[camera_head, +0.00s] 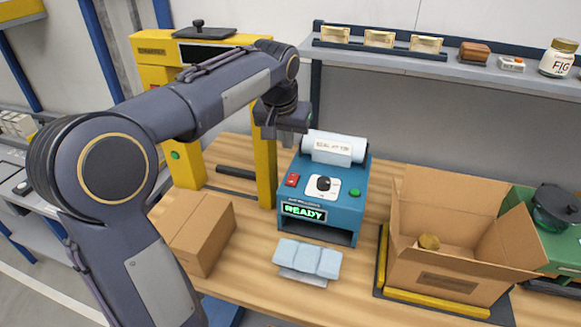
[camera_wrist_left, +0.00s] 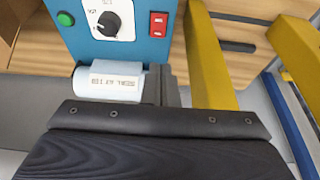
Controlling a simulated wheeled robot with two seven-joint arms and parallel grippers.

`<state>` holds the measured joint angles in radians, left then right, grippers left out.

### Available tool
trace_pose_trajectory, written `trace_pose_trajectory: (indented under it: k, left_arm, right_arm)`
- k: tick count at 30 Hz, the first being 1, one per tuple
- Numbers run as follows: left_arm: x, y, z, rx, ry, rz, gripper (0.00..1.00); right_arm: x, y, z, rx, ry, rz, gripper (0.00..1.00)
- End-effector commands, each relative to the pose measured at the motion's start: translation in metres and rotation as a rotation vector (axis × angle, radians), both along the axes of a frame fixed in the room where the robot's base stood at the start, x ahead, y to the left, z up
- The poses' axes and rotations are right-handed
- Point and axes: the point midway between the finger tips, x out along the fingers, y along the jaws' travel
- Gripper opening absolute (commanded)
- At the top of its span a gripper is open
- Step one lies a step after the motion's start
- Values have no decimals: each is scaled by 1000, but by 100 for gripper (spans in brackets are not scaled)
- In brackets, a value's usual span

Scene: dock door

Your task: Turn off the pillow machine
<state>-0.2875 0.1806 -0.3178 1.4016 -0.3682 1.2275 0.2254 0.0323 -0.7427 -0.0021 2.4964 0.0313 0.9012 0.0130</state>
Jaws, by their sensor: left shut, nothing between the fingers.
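The blue pillow machine (camera_head: 335,222) stands on the wooden bench, its green display (camera_head: 303,211) lit with "READY". Its front has a red rocker switch (camera_head: 292,180), a black knob (camera_head: 323,184) and a green button (camera_head: 355,192). A white roll (camera_head: 334,147) sits on top. My left gripper (camera_head: 288,140) is shut and empty, above and behind the red switch, beside the roll's left end. In the left wrist view the shut fingers (camera_wrist_left: 166,88) are apart from the red switch (camera_wrist_left: 158,24); the knob (camera_wrist_left: 108,23) shows too. My right gripper is not in view.
Air pillows (camera_head: 308,260) lie in front of the machine. A closed carton (camera_head: 203,235) stands left, beside a yellow frame (camera_head: 264,165). An open carton (camera_head: 440,272) and a green machine (camera_head: 525,200) are right. A shelf (camera_head: 440,65) runs above.

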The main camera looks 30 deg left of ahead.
Motion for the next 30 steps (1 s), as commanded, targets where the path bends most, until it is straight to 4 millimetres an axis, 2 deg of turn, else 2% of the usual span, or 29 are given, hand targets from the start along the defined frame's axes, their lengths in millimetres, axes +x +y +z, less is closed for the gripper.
trace_pose_trajectory:
  k: [1, 6, 15, 21, 30]
  left_arm:
    - [3, 1, -12, 1, 7, 1, 0]
    - [15, 4, -47, 1, 7, 1, 0]
    - [25, 7, -94, 0, 4, 1, 0]
    - [27, 7, -105, 0, 0, 0, 0]
    - [27, 7, -105, 0, 0, 1, 0]
  right_arm:
    - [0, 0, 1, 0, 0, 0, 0]
    - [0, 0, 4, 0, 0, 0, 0]
    - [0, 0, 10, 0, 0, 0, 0]
    - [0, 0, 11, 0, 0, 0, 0]
    - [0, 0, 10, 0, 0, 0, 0]
